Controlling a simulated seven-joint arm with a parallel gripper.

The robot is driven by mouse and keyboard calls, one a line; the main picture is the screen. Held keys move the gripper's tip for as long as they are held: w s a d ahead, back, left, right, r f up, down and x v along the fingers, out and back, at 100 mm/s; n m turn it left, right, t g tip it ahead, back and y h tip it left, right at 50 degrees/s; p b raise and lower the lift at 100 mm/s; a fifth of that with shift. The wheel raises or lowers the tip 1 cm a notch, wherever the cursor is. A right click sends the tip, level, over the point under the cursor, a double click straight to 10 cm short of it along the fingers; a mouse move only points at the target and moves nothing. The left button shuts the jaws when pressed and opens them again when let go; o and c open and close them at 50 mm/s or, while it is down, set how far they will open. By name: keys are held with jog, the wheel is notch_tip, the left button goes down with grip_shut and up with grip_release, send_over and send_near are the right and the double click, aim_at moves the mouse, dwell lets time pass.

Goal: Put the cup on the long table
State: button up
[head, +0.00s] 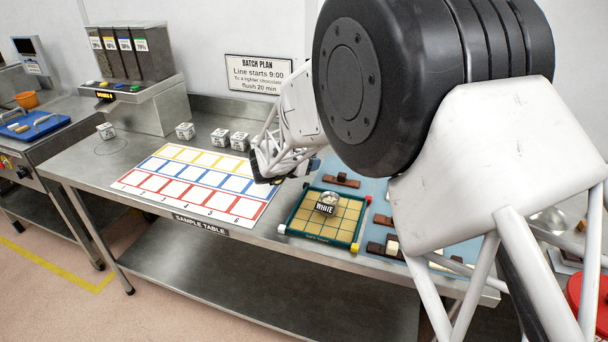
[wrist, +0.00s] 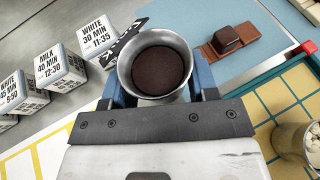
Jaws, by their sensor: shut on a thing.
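The cup (wrist: 157,72) is a round metal cup with dark brown contents, upright in the wrist view. My gripper (wrist: 156,88) is shut on it, with a blue finger at each side. In the head view my gripper (head: 268,172) is over the sample table, between the coloured grid sheet and the green-framed board. The cup cannot be made out there. The long table (head: 95,160) is a steel bench with a "SAMPLE TABLE" label on its front edge.
Several labelled white cubes (head: 185,131) stand behind the grid sheet (head: 195,182). A "WHITE" cup (head: 328,201) stands on the green-framed board (head: 318,235). Chocolate pieces (head: 341,181) lie on a blue mat. A dispenser (head: 140,95) stands at the back. Bare steel lies left of the sheet.

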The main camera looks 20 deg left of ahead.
aim_at(308, 182)
jog(key=shift+f, duration=0.25)
jog(key=shift+f, duration=2.4)
jog(key=shift+f, duration=0.4)
jog(key=o, duration=0.6)
jog(key=shift+f, duration=0.1)
jog(key=shift+c, duration=0.2)
jog(key=shift+o, duration=0.5)
jog(key=shift+d+f, duration=0.1)
jog(key=shift+f, duration=0.05)
jog(key=shift+s, duration=0.1)
jog(key=shift+r, duration=0.3)
jog(key=v, duration=1.2)
jog(key=shift+r, duration=0.4)
